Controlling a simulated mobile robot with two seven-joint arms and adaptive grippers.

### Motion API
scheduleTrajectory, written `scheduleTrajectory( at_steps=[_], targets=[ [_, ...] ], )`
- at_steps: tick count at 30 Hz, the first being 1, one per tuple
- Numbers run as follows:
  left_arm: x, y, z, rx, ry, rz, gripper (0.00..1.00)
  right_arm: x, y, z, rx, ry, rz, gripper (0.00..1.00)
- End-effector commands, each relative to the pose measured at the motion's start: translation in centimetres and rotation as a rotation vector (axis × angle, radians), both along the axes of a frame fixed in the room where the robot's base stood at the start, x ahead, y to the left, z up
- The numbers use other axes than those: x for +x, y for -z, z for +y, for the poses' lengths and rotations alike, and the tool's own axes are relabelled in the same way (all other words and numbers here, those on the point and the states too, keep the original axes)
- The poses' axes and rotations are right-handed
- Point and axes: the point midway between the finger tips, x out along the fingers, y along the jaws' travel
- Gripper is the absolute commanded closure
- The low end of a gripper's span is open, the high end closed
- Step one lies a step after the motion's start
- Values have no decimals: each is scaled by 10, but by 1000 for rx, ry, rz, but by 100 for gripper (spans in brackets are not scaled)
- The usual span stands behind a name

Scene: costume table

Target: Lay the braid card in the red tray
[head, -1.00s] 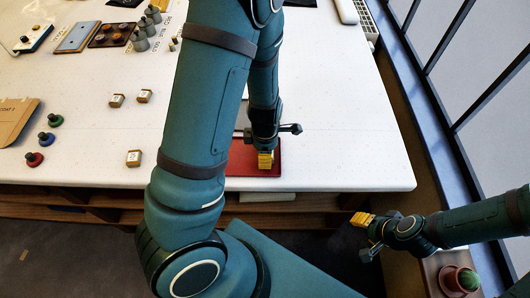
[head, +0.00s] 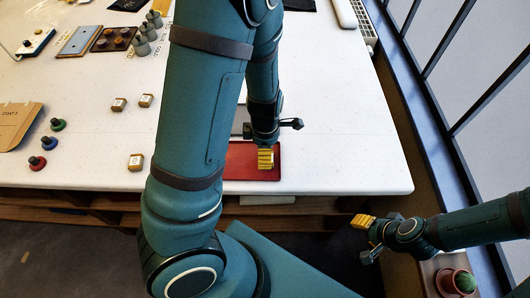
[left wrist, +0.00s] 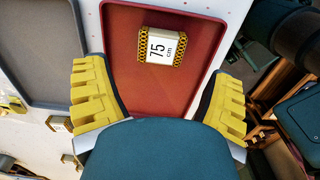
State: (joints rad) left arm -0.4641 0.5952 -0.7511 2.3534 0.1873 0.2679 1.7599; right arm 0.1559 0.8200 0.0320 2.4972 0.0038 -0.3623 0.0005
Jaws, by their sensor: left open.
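The braid card (left wrist: 160,47), a white card marked "75 cm" with yellow-and-black braid at both ends, lies on the floor of the red tray (left wrist: 165,88) in the left wrist view. It lies near the tray's far end, slightly tilted. My left gripper (left wrist: 158,100) is open, its yellow fingers spread on either side of the tray with nothing between them, apart from the card. In the head view the red tray (head: 242,172) is at the table's front edge, partly behind my left gripper (head: 266,158). My right gripper (head: 362,220) is off the table at right; its jaw opening is unclear.
A grey tray (left wrist: 40,85) adjoins the red tray on the left. Small labelled blocks (head: 135,162) and coloured knobs (head: 37,162) stand at the left of the table. The table right of the red tray is clear.

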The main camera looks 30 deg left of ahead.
Motion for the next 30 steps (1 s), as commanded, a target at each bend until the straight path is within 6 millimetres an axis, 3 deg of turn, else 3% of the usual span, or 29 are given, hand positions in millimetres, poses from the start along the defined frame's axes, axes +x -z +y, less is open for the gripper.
scheduleTrajectory(
  at_steps=[1, 6, 12, 30],
  targets=[
    [1, -17, -1, 0, 3, -5, 17, 0, -9, 0, 1, 0, 0, 53],
    [1, -49, -1, -1, 2, -4, 17, 0, -22, 0, 2, -2, 0, 53],
    [0, -72, 0, 0, 0, -1, 17, 1, -30, 0, 2, -5, 0, 53],
    [0, -76, 0, 0, -1, 0, 17, 1, -31, 0, 2, -6, 1, 53]
  ],
)
